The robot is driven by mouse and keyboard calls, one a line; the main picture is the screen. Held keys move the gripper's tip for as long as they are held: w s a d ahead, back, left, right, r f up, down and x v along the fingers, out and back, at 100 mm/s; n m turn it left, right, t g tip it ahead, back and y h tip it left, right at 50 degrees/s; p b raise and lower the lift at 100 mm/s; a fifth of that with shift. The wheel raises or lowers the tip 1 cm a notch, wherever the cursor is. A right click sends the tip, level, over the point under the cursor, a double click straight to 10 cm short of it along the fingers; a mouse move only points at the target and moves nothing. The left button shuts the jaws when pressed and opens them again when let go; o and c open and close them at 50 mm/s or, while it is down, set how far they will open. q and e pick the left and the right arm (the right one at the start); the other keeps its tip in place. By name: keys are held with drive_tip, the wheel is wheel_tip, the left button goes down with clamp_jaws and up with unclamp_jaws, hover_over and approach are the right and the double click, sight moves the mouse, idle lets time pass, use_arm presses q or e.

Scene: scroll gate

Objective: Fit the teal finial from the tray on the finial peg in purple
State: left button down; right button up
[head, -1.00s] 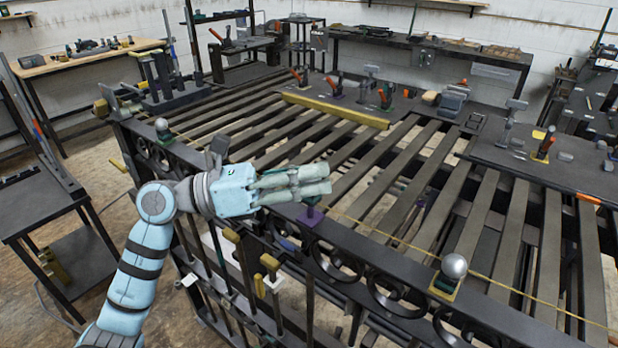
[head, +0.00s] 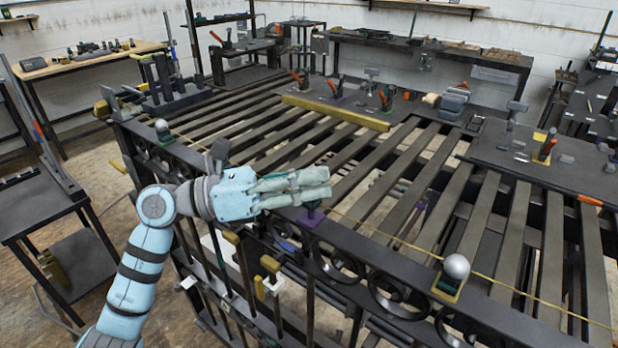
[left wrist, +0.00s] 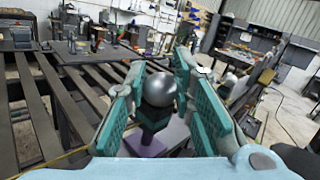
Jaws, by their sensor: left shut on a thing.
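My left gripper (head: 325,184) is over the gate's top rail. In the left wrist view its green-padded fingers (left wrist: 158,92) are shut on the teal finial (left wrist: 160,90), a silver ball with a dark teal collar below it. The finial looks upright, directly above the purple plate (left wrist: 146,146) of the peg. In the head view the purple plate (head: 309,221) shows on the rail under the fingertips, with a dark teal part just above it. The fingers hide the ball there. I cannot tell whether the collar is seated on the peg. My right gripper is not in view.
Other silver-ball finials stand on the rail (head: 390,270), one at the right (head: 457,267) on a yellow plate and one at the far left (head: 162,127). A yellow bar (head: 335,113) and clamps lie behind on the slatted table. The air above the rail's right part is clear.

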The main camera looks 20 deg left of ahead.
use_arm(q)
drive_tip(key=shift+f+b, duration=1.15)
drive_tip(key=shift+f, duration=0.2)
idle(0.4)
drive_tip(key=c, duration=1.3)
unclamp_jaws()
drive_tip(key=shift+a, duration=0.1)
drive_tip(key=v, duration=1.1)
drive_tip(key=shift+s+a, duration=0.2)
drive_tip(key=shift+a, duration=0.15)
drive_tip(key=shift+s+f, duration=0.1)
